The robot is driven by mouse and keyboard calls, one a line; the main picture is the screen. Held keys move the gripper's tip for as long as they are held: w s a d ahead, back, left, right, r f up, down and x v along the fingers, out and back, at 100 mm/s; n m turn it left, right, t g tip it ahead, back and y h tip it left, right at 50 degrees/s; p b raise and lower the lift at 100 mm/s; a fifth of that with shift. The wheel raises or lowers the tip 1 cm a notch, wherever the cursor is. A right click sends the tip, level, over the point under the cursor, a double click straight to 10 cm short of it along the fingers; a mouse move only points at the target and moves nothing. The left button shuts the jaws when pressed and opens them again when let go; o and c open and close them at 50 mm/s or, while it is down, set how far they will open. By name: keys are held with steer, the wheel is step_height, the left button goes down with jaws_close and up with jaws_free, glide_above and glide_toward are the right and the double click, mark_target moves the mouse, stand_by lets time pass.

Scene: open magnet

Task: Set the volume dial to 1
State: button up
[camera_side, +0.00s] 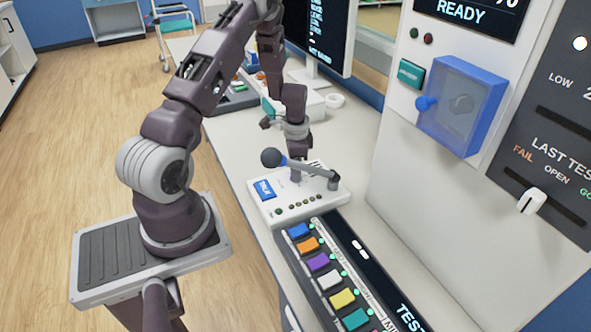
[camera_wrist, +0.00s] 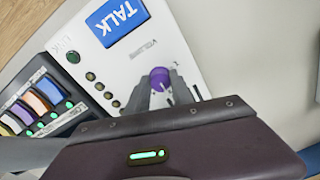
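The volume dial is a small purple knob (camera_wrist: 160,76) on the white intercom box, beside the printed word VOLUME in the wrist view. My gripper (camera_wrist: 161,84) has one grey finger on each side of the dial, with the fingers apart by about its width. I cannot tell whether they press on it. The lower part of the dial and its scale are partly hidden by the fingers, so its setting is not readable. In the side view my gripper (camera_side: 297,178) points down at the box (camera_side: 290,210), and the dial is hidden.
The box has a blue TALK button (camera_side: 264,188) and a row of small dark buttons. A panel of coloured buttons (camera_side: 325,270) is in front. A blue clear cover (camera_side: 462,105) is on the right cabinet.

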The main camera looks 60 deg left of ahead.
steer(key=shift+n, duration=0.3)
jaws_close()
steer(key=n, duration=1.4)
steer(key=shift+w+n+g, duration=0.1)
steer(key=shift+n+g, duration=0.2)
steer(key=shift+n, duration=2.3)
steer(key=o, duration=1)
jaws_free()
steer(key=shift+o, duration=0.2)
